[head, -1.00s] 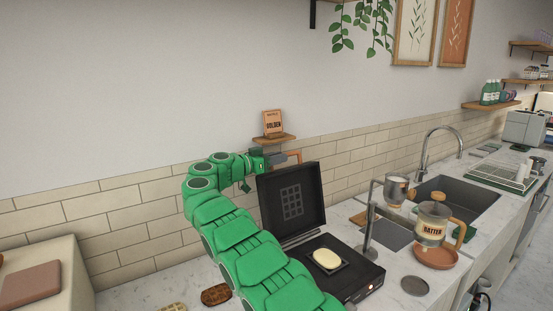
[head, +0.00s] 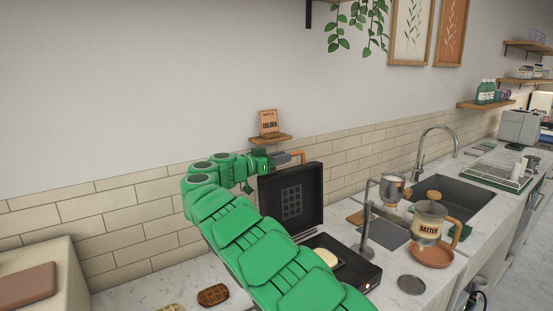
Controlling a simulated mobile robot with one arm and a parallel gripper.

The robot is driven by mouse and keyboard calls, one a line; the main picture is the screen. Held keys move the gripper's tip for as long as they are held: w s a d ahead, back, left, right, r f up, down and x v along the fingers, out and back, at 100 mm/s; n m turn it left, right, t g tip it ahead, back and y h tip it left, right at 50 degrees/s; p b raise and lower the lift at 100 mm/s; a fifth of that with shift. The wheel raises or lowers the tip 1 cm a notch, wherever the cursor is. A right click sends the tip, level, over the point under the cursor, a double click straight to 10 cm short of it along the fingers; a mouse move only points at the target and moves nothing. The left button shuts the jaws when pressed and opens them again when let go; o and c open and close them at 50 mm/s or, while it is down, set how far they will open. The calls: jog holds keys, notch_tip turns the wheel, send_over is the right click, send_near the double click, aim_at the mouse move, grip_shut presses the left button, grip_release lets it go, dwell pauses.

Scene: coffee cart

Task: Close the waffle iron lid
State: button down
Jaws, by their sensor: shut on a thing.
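The black waffle iron stands on the counter with its lid (head: 291,199) raised, close to upright, its grid plate facing forward. Its lower half (head: 361,271) is partly hidden by my green arm. A pale yellow round of batter (head: 327,257) lies on the lower plate, partly covered by the arm. A copper-coloured handle (head: 299,153) shows at the lid's top edge. My gripper (head: 284,158) is at this top edge, shut on the handle; its fingertips are small in the picture.
A batter pitcher (head: 429,222) stands on a terracotta saucer (head: 433,257) to the right. A metal dispenser post (head: 367,220) rises beside the iron. A small shelf with a card (head: 268,123) is on the wall just above my gripper. A brown waffle (head: 213,295) lies at the front left.

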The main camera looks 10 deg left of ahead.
aim_at(286, 172)
jog(key=shift+s+d+r+m, duration=0.2)
jog(key=shift+s+d+m, duration=0.1)
jog(key=shift+s+d, duration=0.35)
jog(key=shift+s+d+r+m, duration=0.15)
jog(key=shift+s+d+m, duration=0.15)
jog(key=shift+s+d, duration=0.25)
jog(key=s+d+f+m, duration=0.3)
jog(key=s+d+f, duration=0.3)
jog(key=s+d, duration=0.3)
jog(key=s+d+f+m, duration=0.3)
jog(key=s+d+f, duration=0.3)
jog(key=s+d, duration=0.3)
jog(key=shift+s+d+f, duration=0.2)
jog(key=shift+s+f, duration=0.05)
jog(key=shift+f, duration=0.15)
dwell(0.5)
